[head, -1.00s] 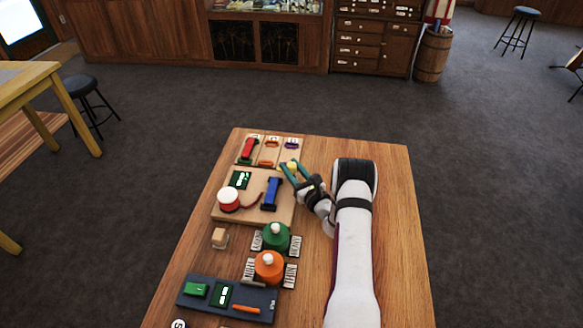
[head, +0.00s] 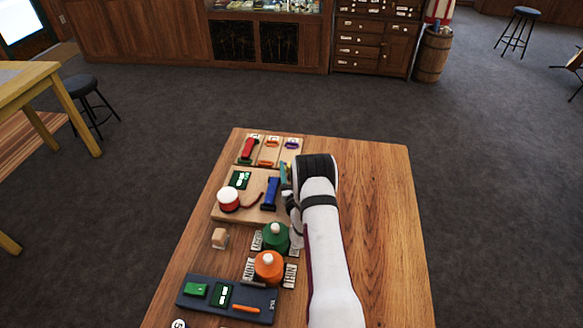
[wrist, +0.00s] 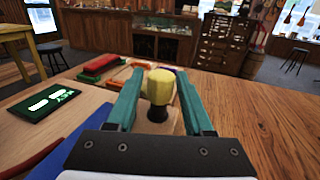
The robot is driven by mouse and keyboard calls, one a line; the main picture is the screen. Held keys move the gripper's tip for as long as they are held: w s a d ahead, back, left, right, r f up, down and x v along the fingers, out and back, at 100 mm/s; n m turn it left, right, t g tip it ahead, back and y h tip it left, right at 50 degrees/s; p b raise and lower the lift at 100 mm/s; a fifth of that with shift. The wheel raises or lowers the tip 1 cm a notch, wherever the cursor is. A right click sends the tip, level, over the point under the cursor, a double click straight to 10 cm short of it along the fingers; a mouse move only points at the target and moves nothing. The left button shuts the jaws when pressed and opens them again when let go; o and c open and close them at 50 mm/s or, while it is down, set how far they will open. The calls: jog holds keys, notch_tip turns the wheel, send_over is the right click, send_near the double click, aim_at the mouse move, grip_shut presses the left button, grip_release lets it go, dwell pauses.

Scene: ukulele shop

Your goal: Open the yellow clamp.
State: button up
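In the wrist view a yellow knob on a dark stem (wrist: 160,88), seemingly part of the yellow clamp, stands upright between my gripper's fingers (wrist: 160,92). The two teal fingers lie close along its left and right sides. I cannot tell whether they press on it or leave a thin gap. In the head view my gripper (head: 285,174) is at the right edge of the wooden board (head: 232,213), mostly behind my own wrist. The clamp's knob and body are hidden there.
A blue lever (head: 270,193), a red-and-white round button (head: 229,198) and a green display (head: 239,180) are on the board. A tray (head: 257,158) with red, orange and purple pieces lies behind. Green (head: 275,238) and orange (head: 268,268) knobs are nearer. The table's right side (head: 385,230) is clear.

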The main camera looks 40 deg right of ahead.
jog(key=shift+o, duration=0.7)
notch_tip(320, 180, up, 4)
jog(key=shift+r, duration=0.2)
jog(key=s+d+r, duration=0.5)
jog(key=s+r, duration=0.1)
jog(key=s, duration=0.4)
jog(key=shift+d+r, duration=0.3)
jog(key=shift+d, duration=0.05)
jog(key=shift+s, duration=0.1)
